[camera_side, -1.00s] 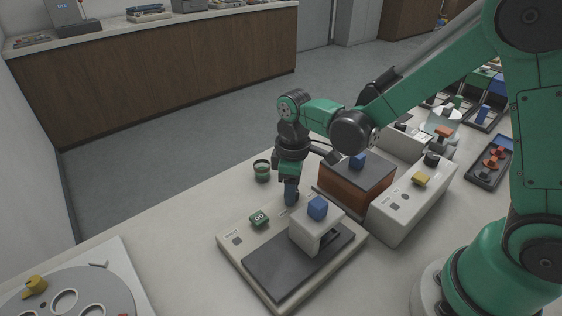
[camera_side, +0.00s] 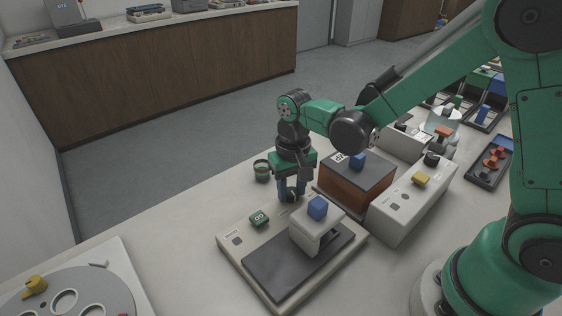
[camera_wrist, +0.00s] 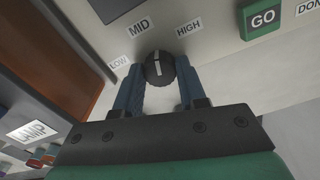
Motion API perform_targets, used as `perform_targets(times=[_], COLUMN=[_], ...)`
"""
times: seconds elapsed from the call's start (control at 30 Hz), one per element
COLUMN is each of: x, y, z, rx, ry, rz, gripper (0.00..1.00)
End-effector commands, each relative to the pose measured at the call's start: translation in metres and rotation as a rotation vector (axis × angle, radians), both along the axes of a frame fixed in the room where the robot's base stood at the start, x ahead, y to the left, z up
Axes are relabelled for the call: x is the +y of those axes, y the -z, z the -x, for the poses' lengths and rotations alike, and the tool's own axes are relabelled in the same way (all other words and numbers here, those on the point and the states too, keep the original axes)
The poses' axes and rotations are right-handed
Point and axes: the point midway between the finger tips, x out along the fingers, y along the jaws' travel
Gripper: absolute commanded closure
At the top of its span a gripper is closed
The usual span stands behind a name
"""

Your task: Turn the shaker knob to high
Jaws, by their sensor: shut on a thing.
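The black shaker knob (camera_wrist: 159,68) has a white pointer line and sits on a pale panel marked LOW, MID and HIGH. Its line points roughly up in the wrist view, between the MID label (camera_wrist: 139,27) and the HIGH label (camera_wrist: 188,28). My gripper (camera_wrist: 158,82) has its two blue fingers shut on the knob, one on each side. In the side view my gripper (camera_side: 291,192) points down at the back corner of the cream machine (camera_side: 232,256), where the knob is mostly hidden by the fingers.
A green GO button (camera_side: 259,218) sits left of my gripper in the side view. A white block with a blue top (camera_side: 317,208) stands on the machine's dark plate. A brown box (camera_side: 352,190) is close on the right.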

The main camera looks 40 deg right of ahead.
Motion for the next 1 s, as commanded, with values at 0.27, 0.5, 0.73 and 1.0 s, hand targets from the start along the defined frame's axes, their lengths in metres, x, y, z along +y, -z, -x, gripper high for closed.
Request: perform_targets(times=[0.27, 0.5, 0.73, 1.0], x=[-0.0001, -0.0002, -0.0002, -0.0002], y=[-0.0004, -0.0004, -0.0004, -0.0004], z=[-0.0001, 0.0001, 0.0001, 0.0001], rx=[0.0, 0.0, 0.0, 0.0], ry=[0.262, 0.475, 0.633, 0.739], rz=[0.0, 0.0, 0.0, 0.0], gripper=[1.0, 1.0, 1.0, 1.0])
